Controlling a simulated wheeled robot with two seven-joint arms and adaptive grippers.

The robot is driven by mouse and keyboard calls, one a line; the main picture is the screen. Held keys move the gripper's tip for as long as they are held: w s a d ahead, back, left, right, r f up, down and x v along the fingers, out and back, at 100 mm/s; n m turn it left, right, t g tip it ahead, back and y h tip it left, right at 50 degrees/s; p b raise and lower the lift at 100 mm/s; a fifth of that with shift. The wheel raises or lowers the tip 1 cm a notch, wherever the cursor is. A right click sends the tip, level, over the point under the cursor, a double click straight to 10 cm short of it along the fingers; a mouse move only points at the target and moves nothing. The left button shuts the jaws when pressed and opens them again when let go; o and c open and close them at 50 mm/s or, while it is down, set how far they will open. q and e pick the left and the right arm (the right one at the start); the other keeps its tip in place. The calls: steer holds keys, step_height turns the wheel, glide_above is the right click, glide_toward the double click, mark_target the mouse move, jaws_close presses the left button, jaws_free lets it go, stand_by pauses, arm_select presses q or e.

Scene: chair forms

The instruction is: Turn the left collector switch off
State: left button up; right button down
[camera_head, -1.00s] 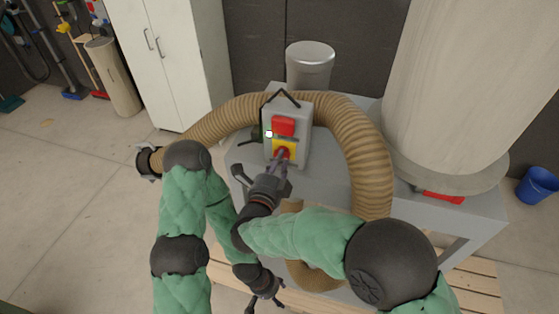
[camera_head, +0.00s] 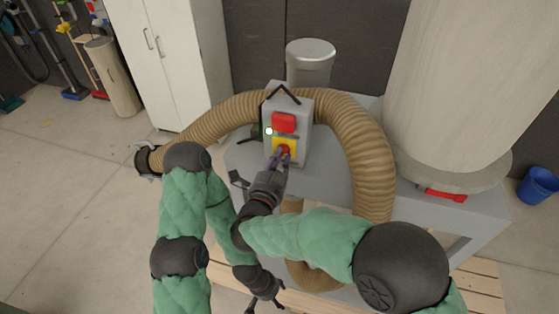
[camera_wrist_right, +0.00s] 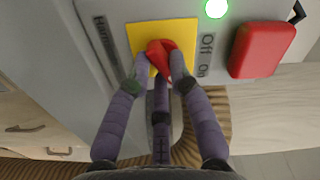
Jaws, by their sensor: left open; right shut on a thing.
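The collector's switch box is a grey upright box (camera_head: 304,130) with a yellow plate (camera_head: 291,142) low on its front; the plate also shows in the wrist view (camera_wrist_right: 184,33). On the plate sits a red switch knob (camera_wrist_right: 160,52), with "Off" and "On" labels to its right in that view. My right gripper (camera_head: 284,154) is at the plate, its fingers (camera_wrist_right: 162,66) shut on the red knob and partly covering it. A round lamp (camera_wrist_right: 216,8) beside the plate glows green. My left gripper (camera_head: 264,303) is open and empty, low in the head view.
A larger red block (camera_head: 284,123) sits above the plate on the box; it also shows in the wrist view (camera_wrist_right: 262,48). A tan ribbed hose (camera_head: 366,155) arches around the box. A big pale cylinder (camera_head: 450,90) stands right on the grey table (camera_head: 335,178).

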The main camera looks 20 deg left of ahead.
steer(key=shift+d+r+n+p, duration=0.1)
steer(key=shift+n+p, duration=0.8)
steer(key=shift+n, duration=2.25)
steer(key=shift+d+r+n+p, duration=0.1)
steer(key=shift+n+p, duration=0.8)
steer(key=shift+n, duration=2.25)
steer(key=c, duration=1.1)
jaws_free()
steer(key=shift+a, duration=0.1)
